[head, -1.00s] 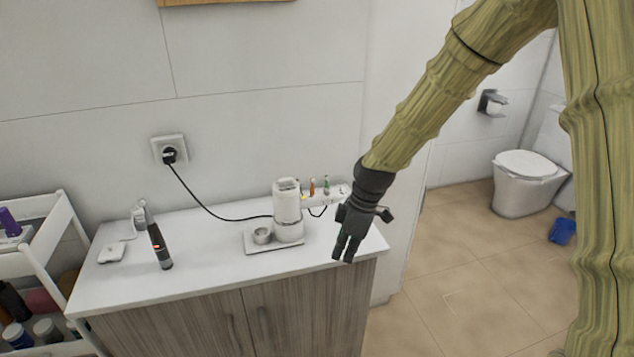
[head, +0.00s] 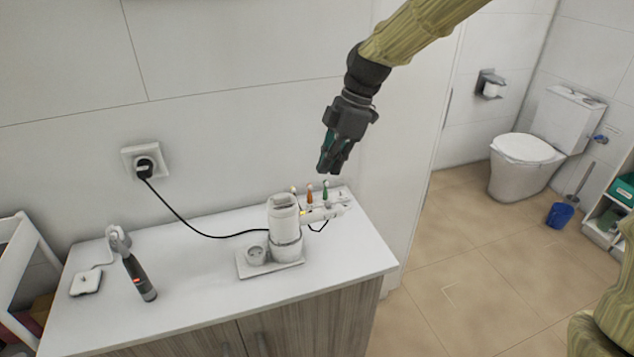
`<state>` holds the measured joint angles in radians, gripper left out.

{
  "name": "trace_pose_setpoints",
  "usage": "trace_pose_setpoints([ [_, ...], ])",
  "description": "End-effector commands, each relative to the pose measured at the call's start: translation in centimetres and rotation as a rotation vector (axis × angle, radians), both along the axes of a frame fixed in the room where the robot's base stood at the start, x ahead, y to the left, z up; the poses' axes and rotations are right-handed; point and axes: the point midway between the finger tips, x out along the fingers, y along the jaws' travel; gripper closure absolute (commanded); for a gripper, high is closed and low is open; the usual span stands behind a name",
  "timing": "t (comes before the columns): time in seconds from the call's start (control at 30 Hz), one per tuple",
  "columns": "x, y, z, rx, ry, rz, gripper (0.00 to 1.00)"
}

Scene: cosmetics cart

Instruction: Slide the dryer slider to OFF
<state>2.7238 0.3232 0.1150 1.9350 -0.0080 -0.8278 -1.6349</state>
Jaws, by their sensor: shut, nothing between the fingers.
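I cannot tell for sure which item is the dryer. A handheld device with a dark handle (head: 139,278) and a small red mark stands tilted at the left of the white counter, its pale head at the top. A white cylindrical appliance (head: 284,220) stands near the counter's middle, with a white part (head: 325,212) reaching right from it. No slider or its setting can be made out. My gripper (head: 333,170) is shut and empty, pointing down above the right part of the counter, apart from everything there.
The white counter (head: 200,310) is bare along its front. A black cord (head: 190,222) runs from the wall socket (head: 145,161) behind the white appliance. Small upright orange (head: 310,194) and green (head: 325,191) items stand below my gripper. A white box (head: 86,283) lies left.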

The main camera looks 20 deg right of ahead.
Motion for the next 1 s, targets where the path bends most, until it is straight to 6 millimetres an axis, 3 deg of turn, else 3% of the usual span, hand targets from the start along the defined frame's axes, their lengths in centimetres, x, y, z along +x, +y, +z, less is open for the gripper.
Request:
trace_pose_setpoints([
  [0.17, -0.2, -0.2, -1.0, -0.001, 0.001, -0.007, 1.0],
  [0.7, -0.6, 1.7, -7.9, 0.0, 0.003, -0.018, 1.0],
  [1.0, -0.6, 2.3, -9.3, 0.0, 0.0, -0.016, 1.0],
])
